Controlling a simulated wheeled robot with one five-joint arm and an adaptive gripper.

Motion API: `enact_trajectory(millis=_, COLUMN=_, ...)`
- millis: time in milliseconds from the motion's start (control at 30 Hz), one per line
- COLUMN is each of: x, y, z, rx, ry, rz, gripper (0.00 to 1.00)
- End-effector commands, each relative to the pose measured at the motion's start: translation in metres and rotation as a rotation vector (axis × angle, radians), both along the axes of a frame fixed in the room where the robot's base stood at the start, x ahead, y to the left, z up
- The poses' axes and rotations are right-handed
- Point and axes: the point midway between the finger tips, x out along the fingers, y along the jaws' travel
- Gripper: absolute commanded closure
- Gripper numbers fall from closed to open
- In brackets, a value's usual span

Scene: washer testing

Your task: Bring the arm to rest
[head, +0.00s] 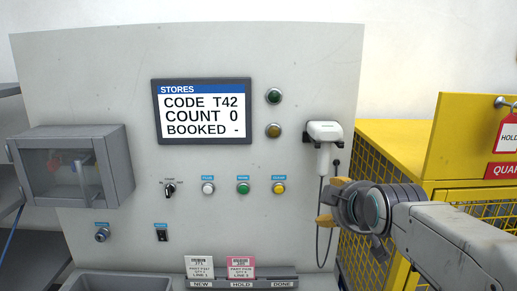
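My gripper (326,207) is at the right of the head view, in front of the grey panel. Its orange fingertips show apart, one above the other, with nothing seen between them. My grey arm reaches in from the lower right. A white hand scanner (324,131) hangs in a dark holder just above the gripper. Its dark cable (319,235) loops down close to the fingertips in the picture; I cannot tell whether they touch.
The panel (120,75) carries a screen (201,110) reading CODE T42, COUNT 0, BOOKED -. A clear-fronted box (70,166) juts out at left. A card rack (241,282) holds a white and a pink card. A yellow mesh cage (400,137) stands right, beside my arm.

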Motion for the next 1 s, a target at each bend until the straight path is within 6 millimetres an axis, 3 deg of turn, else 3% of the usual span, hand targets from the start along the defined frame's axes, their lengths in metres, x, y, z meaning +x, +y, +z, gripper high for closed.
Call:
enact_trajectory(millis=33, x=-0.015, y=0.0, z=-0.028, rx=0.085, ry=0.101, rz=-0.057, gripper=0.3)
enact_trajectory(millis=100, x=-0.043, y=0.0, z=-0.066, rx=0.203, ry=0.247, rz=-0.159, gripper=0.3)
enact_trajectory(millis=200, x=-0.095, y=0.0, z=-0.109, rx=0.332, ry=0.438, rz=-0.318, gripper=0.3)
enact_trajectory(millis=400, x=-0.208, y=0.0, z=-0.162, rx=0.415, ry=0.708, rz=-0.534, gripper=0.3)
enact_trajectory(millis=500, x=-0.246, y=0.0, z=-0.173, rx=0.408, ry=0.737, rz=-0.541, gripper=0.3)
enact_trajectory(millis=667, x=-0.265, y=0.0, z=-0.172, rx=0.419, ry=0.686, rz=-0.526, gripper=0.3)
enact_trajectory(millis=1000, x=-0.266, y=0.0, z=-0.158, rx=0.437, ry=0.609, rz=-0.506, gripper=0.3)
